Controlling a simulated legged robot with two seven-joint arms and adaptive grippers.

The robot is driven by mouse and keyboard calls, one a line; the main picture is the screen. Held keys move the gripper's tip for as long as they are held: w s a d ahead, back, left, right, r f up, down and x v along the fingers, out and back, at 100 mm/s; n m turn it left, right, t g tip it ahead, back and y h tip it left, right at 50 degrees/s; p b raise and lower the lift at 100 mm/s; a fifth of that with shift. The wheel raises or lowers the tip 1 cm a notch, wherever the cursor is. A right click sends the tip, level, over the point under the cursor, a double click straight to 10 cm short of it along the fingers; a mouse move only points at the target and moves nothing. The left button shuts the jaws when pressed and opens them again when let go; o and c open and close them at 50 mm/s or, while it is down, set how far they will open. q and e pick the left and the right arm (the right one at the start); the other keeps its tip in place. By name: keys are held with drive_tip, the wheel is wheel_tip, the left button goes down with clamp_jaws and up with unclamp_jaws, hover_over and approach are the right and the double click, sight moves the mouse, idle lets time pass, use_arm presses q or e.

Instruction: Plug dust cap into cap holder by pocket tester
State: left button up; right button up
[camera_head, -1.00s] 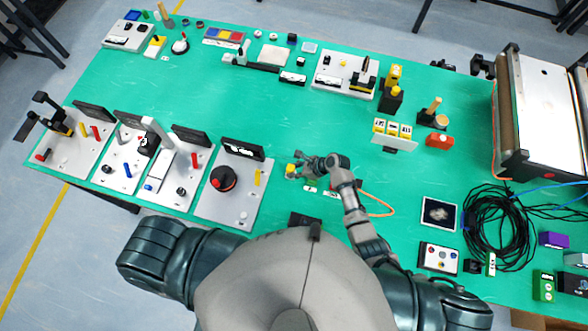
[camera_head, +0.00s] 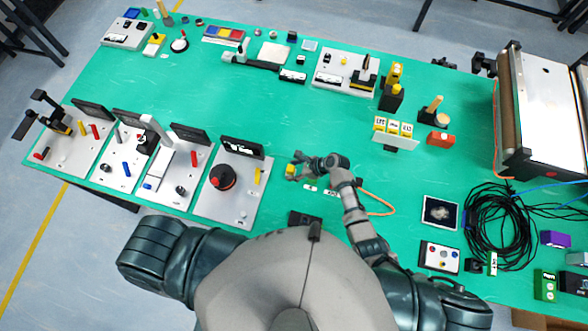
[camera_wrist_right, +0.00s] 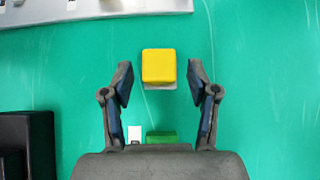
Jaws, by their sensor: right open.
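My right gripper (camera_head: 298,166) is low over the green table beside a small yellow block (camera_head: 290,170). In the right wrist view the yellow block (camera_wrist_right: 159,66) sits between and slightly beyond the two open fingertips of the right gripper (camera_wrist_right: 159,78), with a gap on each side. A small pale strip shows under its lower edge. I cannot tell whether this block is the dust cap, the holder or the tester. A green piece (camera_wrist_right: 161,137) and a small white label (camera_wrist_right: 134,134) lie nearer the palm. My left gripper is not in view.
A metal plate with a red-and-black knob (camera_head: 223,177) stands left of the right gripper. A dark box (camera_wrist_right: 28,143) is at the wrist view's lower left. An orange cable (camera_head: 380,203) lies right of my forearm. The table's middle is clear.

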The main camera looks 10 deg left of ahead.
drive_tip(key=shift+d, duration=0.1)
drive_tip(key=v, duration=1.1)
drive_tip(key=shift+d+r, duration=0.25)
drive_tip(key=shift+r, duration=0.05)
